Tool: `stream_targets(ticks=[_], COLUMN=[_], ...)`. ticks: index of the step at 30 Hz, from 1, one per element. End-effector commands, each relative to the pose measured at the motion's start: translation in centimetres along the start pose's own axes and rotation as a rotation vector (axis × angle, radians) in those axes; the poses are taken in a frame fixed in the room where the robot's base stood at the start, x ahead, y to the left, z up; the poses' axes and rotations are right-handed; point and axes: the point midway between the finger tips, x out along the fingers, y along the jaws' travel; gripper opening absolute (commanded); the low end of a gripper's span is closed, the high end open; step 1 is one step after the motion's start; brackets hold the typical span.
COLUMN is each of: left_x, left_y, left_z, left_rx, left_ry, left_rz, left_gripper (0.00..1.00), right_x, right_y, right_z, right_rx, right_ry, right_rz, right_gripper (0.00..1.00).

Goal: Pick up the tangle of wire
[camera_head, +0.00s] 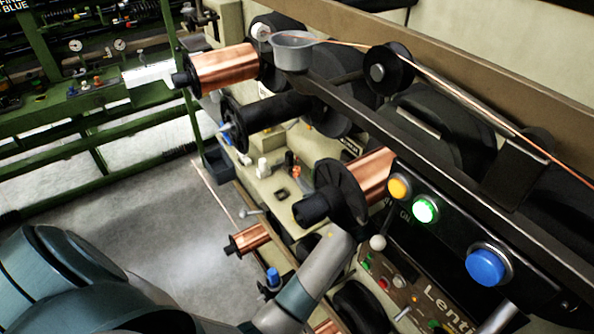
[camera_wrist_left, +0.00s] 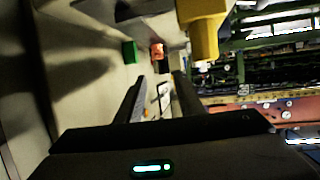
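I cannot make out a tangle of wire in either view. A single copper wire (camera_head: 440,84) runs taut from the grey cup (camera_head: 293,50) over a black pulley (camera_head: 388,68) and down to the right. My left gripper (camera_wrist_left: 160,76) shows in the left wrist view with its two dark fingers apart and nothing visible between them. In the head view my left arm comes in at the bottom left, and I cannot make out its fingers there. My right gripper is in neither view.
A copper spool (camera_head: 224,70) sticks out of the machine, with a smaller one (camera_head: 250,239) lower down. Black wheels and a panel with a blue button (camera_head: 487,266) crowd the right. Grey floor (camera_head: 150,225) is open at left. A yellow part (camera_wrist_left: 205,30) is close in the wrist view.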

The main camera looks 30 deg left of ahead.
Motion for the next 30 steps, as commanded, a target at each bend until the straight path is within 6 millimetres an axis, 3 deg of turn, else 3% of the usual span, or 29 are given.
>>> stream_targets(ticks=[3, 10, 23, 30], left_x=[1.8, 4.3, 4.8, 5.8], left_y=[0.0, 0.0, 0.1, 0.2], left_z=[-0.5, -0.2, 0.0, 0.0], left_rx=[0.004, 0.001, 0.000, 0.002], left_ry=[0.003, 0.002, 0.001, 0.002], left_rz=[-0.001, 0.000, 0.000, 0.000], left_gripper=[0.34, 0.34, 0.34, 0.34], right_x=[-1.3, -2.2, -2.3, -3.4], right_y=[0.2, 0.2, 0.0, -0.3], right_z=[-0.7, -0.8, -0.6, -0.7], right_rx=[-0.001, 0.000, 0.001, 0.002], right_ry=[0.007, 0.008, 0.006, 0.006], right_rz=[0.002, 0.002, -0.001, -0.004], right_gripper=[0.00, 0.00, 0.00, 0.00])
